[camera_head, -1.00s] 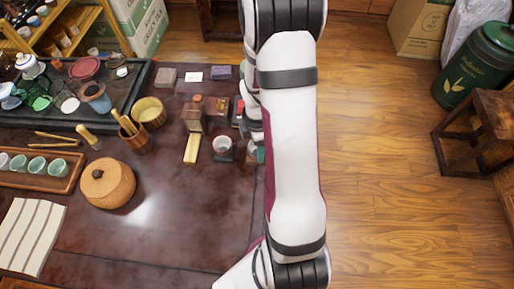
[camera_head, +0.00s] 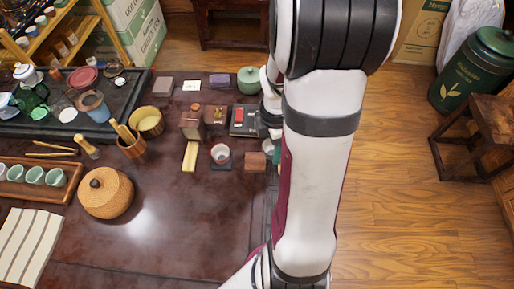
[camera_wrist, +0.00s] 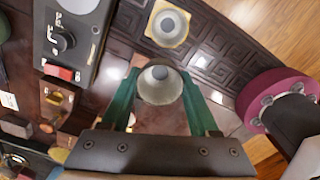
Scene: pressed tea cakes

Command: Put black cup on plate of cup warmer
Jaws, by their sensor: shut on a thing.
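My gripper (camera_wrist: 160,100) has its two green fingers on either side of a small round cup (camera_wrist: 159,92) and is shut on it. In the head view my arm hides the cup and most of the gripper; only a bit of green finger (camera_head: 275,155) shows. The black cup warmer (camera_wrist: 75,35), with a knob and a red switch, lies to the upper left of the held cup in the wrist view. It also shows in the head view (camera_head: 241,127).
A grey round piece on a pale square base (camera_wrist: 170,25) stands near the patterned table edge. A white cup (camera_head: 221,153) on a dark base and a brown block (camera_head: 256,162) are left of my arm. A green jar (camera_head: 248,80) stands behind the warmer.

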